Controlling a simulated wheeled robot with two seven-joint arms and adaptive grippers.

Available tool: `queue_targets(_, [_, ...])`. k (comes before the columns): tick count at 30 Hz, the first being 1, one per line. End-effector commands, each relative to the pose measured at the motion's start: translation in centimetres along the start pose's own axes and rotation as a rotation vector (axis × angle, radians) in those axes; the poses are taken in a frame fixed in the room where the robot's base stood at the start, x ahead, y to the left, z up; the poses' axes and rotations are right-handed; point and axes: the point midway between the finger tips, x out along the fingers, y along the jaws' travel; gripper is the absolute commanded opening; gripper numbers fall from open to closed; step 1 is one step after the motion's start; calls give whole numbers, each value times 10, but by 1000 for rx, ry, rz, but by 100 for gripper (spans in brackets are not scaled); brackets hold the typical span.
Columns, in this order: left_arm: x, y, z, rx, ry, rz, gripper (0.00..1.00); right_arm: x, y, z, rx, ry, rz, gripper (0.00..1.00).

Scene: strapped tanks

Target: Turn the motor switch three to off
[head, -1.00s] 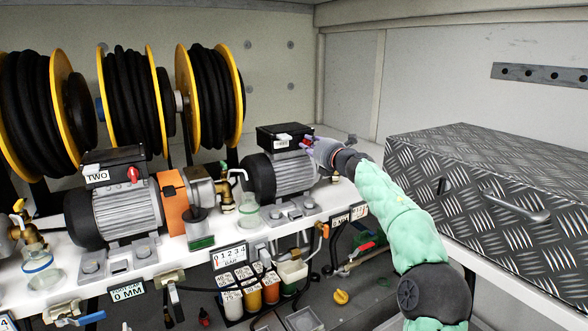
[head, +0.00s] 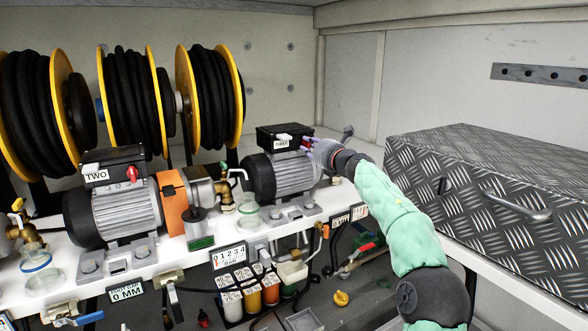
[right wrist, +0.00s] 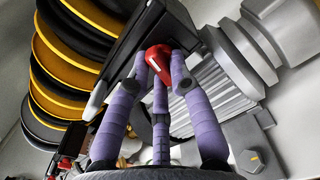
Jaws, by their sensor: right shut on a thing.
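Motor three (head: 280,177) is the grey finned motor at the right end of the white shelf, with a black box (head: 284,133) and a small white label on top. Its red switch (right wrist: 158,60) sits on the box's side in the right wrist view. My right gripper (head: 306,145) reaches in from the right, its purple fingers shut around the red switch. The fingers partly cover the switch, and its exact angle is hard to tell. My left gripper is not in view.
Motor two (head: 118,212) with its own red switch (head: 132,175) stands to the left. Several hose reels (head: 212,95) hang behind. A tread-plate box (head: 480,190) stands on the right, beside my right arm. Valves, bottles and gauges crowd the shelf's front.

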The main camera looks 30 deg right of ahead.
Motion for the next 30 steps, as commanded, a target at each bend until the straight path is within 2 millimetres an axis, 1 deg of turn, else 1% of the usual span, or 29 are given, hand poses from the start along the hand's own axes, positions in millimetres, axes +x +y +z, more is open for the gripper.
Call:
queue_targets(1, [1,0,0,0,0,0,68,4,-4,-13,-9,19,-3,0])
queue_targets(9, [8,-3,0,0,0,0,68,4,-5,-15,-228,19,-1,0])
queue_targets(17, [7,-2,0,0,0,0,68,4,-5,-14,-241,19,-1,0])
queue_targets(20, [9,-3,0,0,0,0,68,4,-5,-14,-289,18,0,0])
queue_targets(21, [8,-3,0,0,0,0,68,4,-5,-14,-283,19,0,33])
queue_targets(22, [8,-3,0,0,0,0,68,4,-5,-13,-282,18,0,40])
queue_targets(30, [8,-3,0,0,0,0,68,1,-3,-6,-283,7,0,40])
